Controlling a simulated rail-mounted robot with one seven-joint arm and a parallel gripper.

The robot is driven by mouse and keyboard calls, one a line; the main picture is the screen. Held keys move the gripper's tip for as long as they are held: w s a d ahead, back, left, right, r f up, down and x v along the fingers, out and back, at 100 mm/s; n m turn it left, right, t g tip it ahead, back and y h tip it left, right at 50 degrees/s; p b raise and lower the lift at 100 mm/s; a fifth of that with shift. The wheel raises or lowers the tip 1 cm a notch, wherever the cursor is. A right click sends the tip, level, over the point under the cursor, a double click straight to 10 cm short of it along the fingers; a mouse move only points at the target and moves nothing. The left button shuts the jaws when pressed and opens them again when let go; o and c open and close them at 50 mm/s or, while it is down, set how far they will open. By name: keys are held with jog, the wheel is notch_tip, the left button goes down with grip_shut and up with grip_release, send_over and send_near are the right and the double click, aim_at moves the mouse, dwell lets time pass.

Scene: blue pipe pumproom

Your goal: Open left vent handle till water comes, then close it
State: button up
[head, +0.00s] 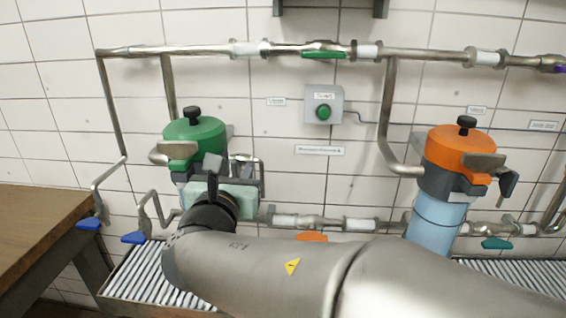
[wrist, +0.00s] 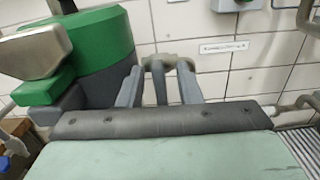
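A green-topped housing (head: 195,137) with a black knob (head: 192,114) and a grey lever (head: 165,154) stands at the left. It also fills the upper left of the wrist view (wrist: 103,48). Two blue handles, one at far left (head: 89,224) and one nearer the housing (head: 134,237), sit on thin bent pipes. I cannot tell which part is the left vent handle. No flowing water shows. My gripper (wrist: 159,72) is open, its fingers spread on either side of a grey pipe fitting (wrist: 158,84) right of the housing. Gaps show beside the fitting; contact at the tips is unclear.
An orange-topped housing (head: 461,145) stands at the right. A grey box with a green button (head: 323,112) is on the wall. Pipes run above and below. A wooden table (head: 35,225) is at far left, a grating (head: 135,275) below. My arm hides the lower middle.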

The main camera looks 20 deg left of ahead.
jog(key=b+v, duration=0.1)
jog(key=v, duration=1.6)
jog(key=shift+s, duration=0.25)
